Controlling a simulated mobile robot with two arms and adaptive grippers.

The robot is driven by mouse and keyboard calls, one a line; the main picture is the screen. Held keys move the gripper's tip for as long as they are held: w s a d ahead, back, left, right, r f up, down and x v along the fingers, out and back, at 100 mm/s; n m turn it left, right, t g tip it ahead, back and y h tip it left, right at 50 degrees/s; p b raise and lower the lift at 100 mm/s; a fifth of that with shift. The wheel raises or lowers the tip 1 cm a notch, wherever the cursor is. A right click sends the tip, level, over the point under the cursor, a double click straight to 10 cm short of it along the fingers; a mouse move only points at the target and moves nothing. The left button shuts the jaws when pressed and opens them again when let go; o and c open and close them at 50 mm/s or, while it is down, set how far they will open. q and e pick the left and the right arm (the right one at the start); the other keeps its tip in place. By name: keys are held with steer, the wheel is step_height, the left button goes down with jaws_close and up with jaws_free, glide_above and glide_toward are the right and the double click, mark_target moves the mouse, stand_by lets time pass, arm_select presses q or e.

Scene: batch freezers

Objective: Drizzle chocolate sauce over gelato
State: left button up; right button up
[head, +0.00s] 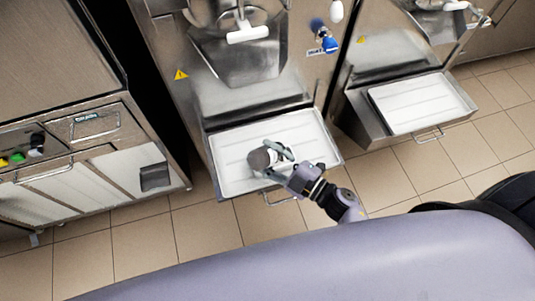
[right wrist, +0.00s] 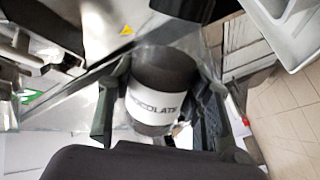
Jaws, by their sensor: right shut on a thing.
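A dark cylindrical container (head: 258,159) with a white label is held in my right gripper (head: 272,159), over the white tray of the middle machine. In the right wrist view, the container (right wrist: 163,68) sits between the two fingers, and its label reads partly "COCOLATE". My right gripper is shut on it. The white tray (head: 226,177) lies on the pulled-out shelf of the middle machine. Its surface looks plain white, and I cannot make out gelato in it. No sauce stream shows. My left gripper is not in view.
A second machine at the right has a similar white tray (head: 425,103) on its shelf. A steel cabinet (head: 118,178) with coloured knobs stands at the left. A blue knob (head: 329,44) sits on the middle machine's front. Tiled floor (head: 205,233) is clear in front.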

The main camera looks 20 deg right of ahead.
steer(key=shift+r, duration=0.1)
steer(key=shift+a, duration=0.1)
stand_by(0.4)
steer(key=shift+a, duration=0.3)
steer(key=shift+a+p, duration=0.35)
steer(key=shift+a, duration=2.1)
steer(key=n+b, duration=0.1)
steer(key=n, duration=0.3)
steer(key=shift+s+b, duration=0.1)
steer(key=shift+b, duration=0.25)
